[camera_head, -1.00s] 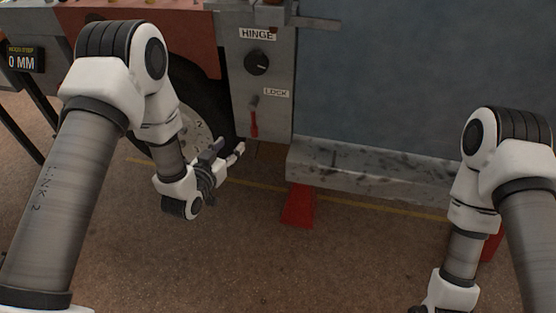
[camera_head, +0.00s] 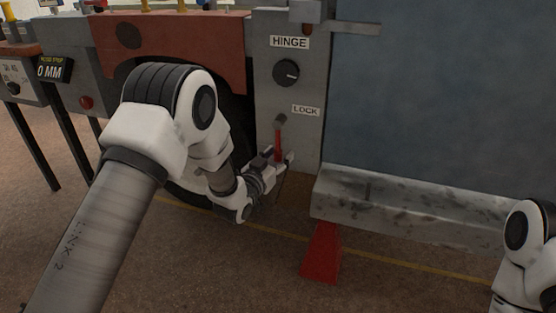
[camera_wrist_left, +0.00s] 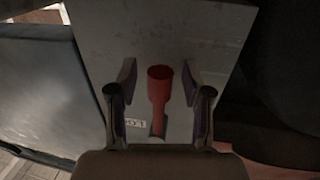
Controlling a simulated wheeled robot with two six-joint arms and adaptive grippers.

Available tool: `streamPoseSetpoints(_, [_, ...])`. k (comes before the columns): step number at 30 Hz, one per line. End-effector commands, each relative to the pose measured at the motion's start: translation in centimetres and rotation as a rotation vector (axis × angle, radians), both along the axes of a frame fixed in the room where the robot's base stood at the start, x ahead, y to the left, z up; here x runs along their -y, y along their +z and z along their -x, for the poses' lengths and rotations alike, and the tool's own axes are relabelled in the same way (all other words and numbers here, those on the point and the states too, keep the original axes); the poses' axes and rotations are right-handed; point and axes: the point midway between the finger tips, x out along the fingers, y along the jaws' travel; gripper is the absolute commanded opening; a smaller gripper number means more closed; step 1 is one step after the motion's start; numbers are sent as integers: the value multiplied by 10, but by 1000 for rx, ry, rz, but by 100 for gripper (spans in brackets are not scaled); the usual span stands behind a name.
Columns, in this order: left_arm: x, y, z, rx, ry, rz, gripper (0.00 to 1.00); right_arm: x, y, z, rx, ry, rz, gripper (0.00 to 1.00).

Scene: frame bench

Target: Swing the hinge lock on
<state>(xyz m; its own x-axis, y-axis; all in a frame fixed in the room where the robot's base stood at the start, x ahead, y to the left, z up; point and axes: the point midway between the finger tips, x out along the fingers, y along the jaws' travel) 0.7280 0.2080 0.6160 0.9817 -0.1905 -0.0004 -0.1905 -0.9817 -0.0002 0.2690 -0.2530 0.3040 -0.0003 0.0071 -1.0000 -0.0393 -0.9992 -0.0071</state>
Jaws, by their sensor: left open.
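The lock lever is a red handle (camera_head: 278,142) hanging down from a grey pivot below the LOCK label (camera_head: 305,110), on the grey hinge panel (camera_head: 300,75). My left gripper (camera_head: 278,158) is open at the lever's lower end. In the left wrist view the red handle (camera_wrist_left: 160,88) shows between the two open fingers of my left gripper (camera_wrist_left: 159,88), with a gap on each side, so neither finger appears to touch it. My right gripper is out of view; only part of its arm shows at the lower right.
A black knob (camera_head: 286,72) sits under the HINGE label (camera_head: 289,42). A large blue-grey panel (camera_head: 445,95) and a stained grey ledge (camera_head: 400,205) stand to the right, with a red support (camera_head: 321,255) below. A 0 MM display (camera_head: 54,69) is at left.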

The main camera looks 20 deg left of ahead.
Motion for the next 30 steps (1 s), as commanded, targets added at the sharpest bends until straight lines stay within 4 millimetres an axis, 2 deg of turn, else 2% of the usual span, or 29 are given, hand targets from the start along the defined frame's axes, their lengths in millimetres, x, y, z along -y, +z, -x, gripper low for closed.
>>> streamPoseSetpoints(5, [0, 0, 0, 0, 0, 0, 50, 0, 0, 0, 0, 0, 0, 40])
streamPoseSetpoints(8, [0, 0, 0, 0, 0, 0, 18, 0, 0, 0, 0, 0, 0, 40])
streamPoseSetpoints(9, [0, 0, 0, 0, 0, 0, 4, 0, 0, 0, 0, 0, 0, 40])
streamPoseSetpoints(10, [0, 0, 0, 0, 0, 0, 0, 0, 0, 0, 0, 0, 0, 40])
streamPoseSetpoints(22, [-3, 1, 0, 1, 1, -23, 0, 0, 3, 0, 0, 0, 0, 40])
streamPoseSetpoints(30, [-16, 5, -1, 6, 2, -147, 0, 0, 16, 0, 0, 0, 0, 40])
